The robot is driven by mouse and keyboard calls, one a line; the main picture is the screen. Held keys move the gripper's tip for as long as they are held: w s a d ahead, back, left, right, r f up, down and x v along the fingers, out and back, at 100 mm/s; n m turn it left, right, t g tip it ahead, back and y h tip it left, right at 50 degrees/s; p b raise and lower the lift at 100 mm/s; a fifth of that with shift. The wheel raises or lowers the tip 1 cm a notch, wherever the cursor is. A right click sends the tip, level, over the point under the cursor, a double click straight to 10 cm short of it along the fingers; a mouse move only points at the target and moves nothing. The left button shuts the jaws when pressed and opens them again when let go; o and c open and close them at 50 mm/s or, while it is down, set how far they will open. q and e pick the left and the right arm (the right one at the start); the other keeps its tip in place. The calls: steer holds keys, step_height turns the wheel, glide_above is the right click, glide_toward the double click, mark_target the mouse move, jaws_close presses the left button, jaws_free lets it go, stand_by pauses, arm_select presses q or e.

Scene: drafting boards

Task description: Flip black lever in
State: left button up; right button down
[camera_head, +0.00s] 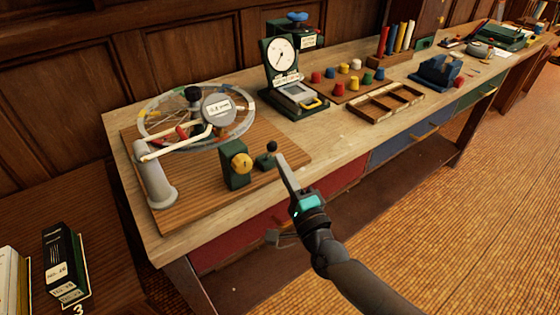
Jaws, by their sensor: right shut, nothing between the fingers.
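A small black lever (271,148) with a round knob stands on a dark green base near the front edge of a wooden board (200,208). It looks roughly upright; its exact tilt is too small to tell. My right gripper (283,160) is shut and empty. Its narrow fingertips are just right of the lever and look very close; I cannot tell whether they touch it. My left gripper is not in view.
A green block with a yellow knob (241,163) stands left of the lever. A spoked wheel (165,118) with a gauge and a grey post (155,178) are on the board. A dial scale (280,58) stands behind. Bench top (330,135) is bare right of the board.

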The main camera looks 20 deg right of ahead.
steer(key=shift+w+a+r, duration=0.15)
steer(key=shift+w, duration=0.45)
